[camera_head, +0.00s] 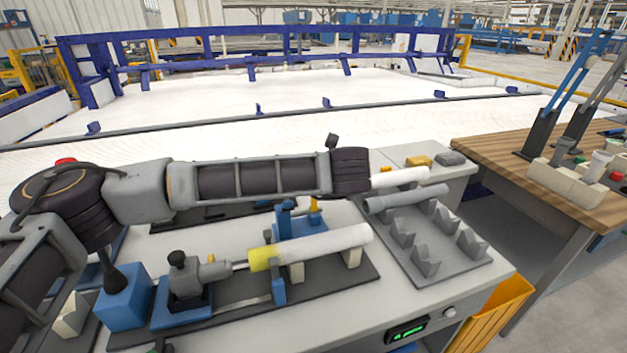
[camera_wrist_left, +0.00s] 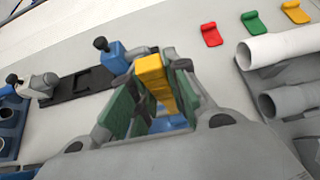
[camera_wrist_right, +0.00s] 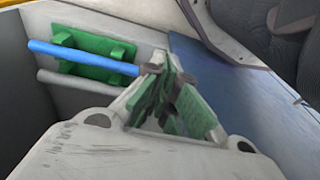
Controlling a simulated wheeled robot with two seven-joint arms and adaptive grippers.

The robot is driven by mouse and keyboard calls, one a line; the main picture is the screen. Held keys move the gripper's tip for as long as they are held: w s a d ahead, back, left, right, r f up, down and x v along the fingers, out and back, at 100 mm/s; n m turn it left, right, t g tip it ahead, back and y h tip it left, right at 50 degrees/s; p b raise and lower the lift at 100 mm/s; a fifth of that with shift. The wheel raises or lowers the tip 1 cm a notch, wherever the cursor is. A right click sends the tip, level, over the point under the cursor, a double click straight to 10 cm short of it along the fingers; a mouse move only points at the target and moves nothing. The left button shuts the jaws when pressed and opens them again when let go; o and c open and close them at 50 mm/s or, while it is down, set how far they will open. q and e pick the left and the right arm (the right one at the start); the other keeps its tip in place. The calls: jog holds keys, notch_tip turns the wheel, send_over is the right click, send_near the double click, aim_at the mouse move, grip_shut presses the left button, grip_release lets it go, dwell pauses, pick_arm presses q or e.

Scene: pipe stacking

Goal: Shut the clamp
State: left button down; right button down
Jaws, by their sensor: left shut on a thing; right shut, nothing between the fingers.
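The clamp (camera_head: 300,223) is blue with a yellow handle (camera_head: 315,210); it stands beside a white pipe (camera_head: 335,241) with a yellow end, lying on a dark fixture plate. My left arm reaches over the table and hides part of the clamp and the left gripper in the head view. In the left wrist view my left gripper (camera_wrist_left: 152,100) is shut on the yellow handle (camera_wrist_left: 157,82), between its green finger pads. A blue part shows below. My right gripper (camera_wrist_right: 168,100) is shut and empty, away from the clamp and out of the head view.
A grey rack (camera_head: 445,255) with a grey pipe (camera_head: 407,198) stands right of the fixture. A wooden bench (camera_head: 490,150) is farther right. The right wrist view shows a blue rod (camera_wrist_right: 80,56) and a grey rod (camera_wrist_right: 80,82) near a green bracket (camera_wrist_right: 75,65).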

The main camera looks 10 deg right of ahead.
pick_arm(q)
jog(key=shift+s+f+b, duration=0.1)
jog(key=shift+s+b, duration=0.05)
jog(key=shift+b, duration=0.15)
dwell(0.5)
jog(key=c, duration=1.4)
grip_release()
jog(key=shift+o, duration=0.2)
jog(key=v, duration=1.2)
jog(key=shift+d, duration=0.1)
